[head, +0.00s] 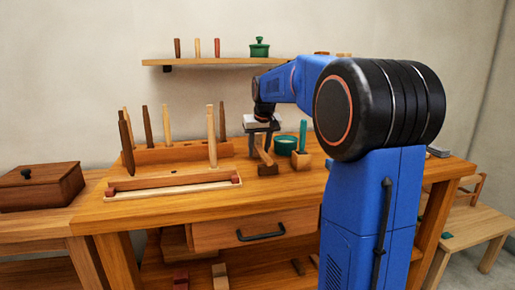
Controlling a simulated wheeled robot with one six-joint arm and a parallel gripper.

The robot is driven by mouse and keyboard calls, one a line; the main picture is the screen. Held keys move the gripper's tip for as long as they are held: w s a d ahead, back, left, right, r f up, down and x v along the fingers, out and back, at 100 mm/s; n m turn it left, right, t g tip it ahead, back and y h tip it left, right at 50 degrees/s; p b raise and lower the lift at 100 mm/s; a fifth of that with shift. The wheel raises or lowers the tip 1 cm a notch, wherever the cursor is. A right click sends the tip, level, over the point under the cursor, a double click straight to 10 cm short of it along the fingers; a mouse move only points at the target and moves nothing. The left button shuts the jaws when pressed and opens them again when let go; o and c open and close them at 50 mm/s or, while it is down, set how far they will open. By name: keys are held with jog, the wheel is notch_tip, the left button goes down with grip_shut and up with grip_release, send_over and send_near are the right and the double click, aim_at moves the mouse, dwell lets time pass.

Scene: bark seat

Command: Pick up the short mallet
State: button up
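A small wooden mallet-like piece (265,160) stands on the workbench in the head view, with a light handle tilted up and a brown head at the bench top. It looks like the short mallet. My gripper (260,146) points down right above it. Its two dark fingers are apart, one on each side of the upper handle as seen here. I cannot tell whether they touch the handle.
A green bowl (286,145) and a wooden block with a green-handled tool (303,155) stand close on the right. A wooden rack (180,154) with upright handles is to the left, behind a long tray (172,187). A shelf (220,62) hangs behind.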

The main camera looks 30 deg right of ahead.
grip_shut()
jog(key=shift+r, duration=0.1)
